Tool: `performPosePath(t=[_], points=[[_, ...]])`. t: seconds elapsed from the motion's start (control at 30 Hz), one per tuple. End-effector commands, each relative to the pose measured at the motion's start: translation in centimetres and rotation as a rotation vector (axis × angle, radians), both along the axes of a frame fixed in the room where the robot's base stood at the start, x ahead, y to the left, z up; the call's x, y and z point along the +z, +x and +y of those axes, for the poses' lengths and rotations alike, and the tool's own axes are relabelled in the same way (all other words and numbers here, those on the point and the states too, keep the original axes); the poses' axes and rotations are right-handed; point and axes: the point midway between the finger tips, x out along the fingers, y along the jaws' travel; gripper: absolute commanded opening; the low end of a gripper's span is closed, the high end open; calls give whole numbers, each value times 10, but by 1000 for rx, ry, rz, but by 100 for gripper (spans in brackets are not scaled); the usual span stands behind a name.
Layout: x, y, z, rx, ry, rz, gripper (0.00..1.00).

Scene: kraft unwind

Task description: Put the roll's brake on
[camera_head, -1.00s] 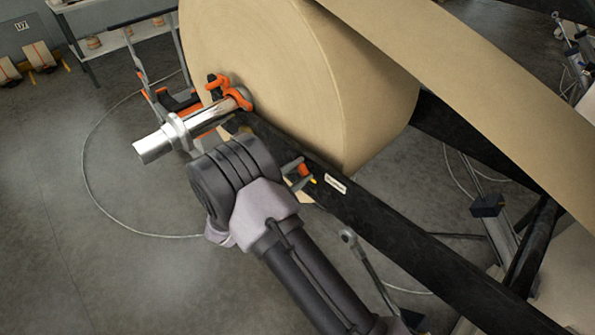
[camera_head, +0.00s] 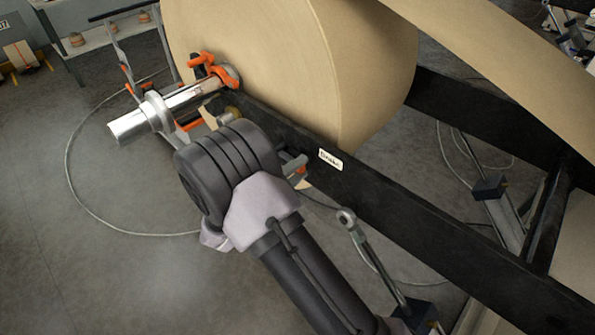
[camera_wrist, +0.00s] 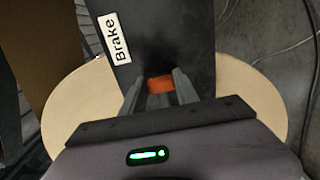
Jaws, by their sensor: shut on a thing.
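The big tan paper roll (camera_head: 270,80) hangs on a bright metal shaft (camera_head: 150,115) beside a black beam (camera_head: 400,205). A white label (camera_head: 330,159) is on the beam; it reads "Brake" in the wrist view (camera_wrist: 115,38). An orange brake handle (camera_wrist: 160,86) is held between the two grey fingers of my gripper (camera_wrist: 160,79), just below the label's end of the beam. In the head view my arm hides most of the gripper; a fingertip and a bit of orange (camera_head: 301,171) show at the beam's lower edge. The rest of the brake is hidden.
An orange clamp (camera_head: 203,66) sits around the shaft by the roll. A rod with an eye end (camera_head: 347,216) stands right of my arm, close below the beam. A cable (camera_head: 90,205) lies on the grey floor at left, which is otherwise open.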

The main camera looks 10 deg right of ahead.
Motion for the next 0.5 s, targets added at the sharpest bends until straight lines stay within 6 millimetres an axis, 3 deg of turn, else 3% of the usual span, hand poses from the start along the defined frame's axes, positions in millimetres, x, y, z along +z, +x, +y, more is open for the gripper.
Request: performPosePath(t=[0.5], points=[[-4, 0, 0, 0, 21, -28, 0]])
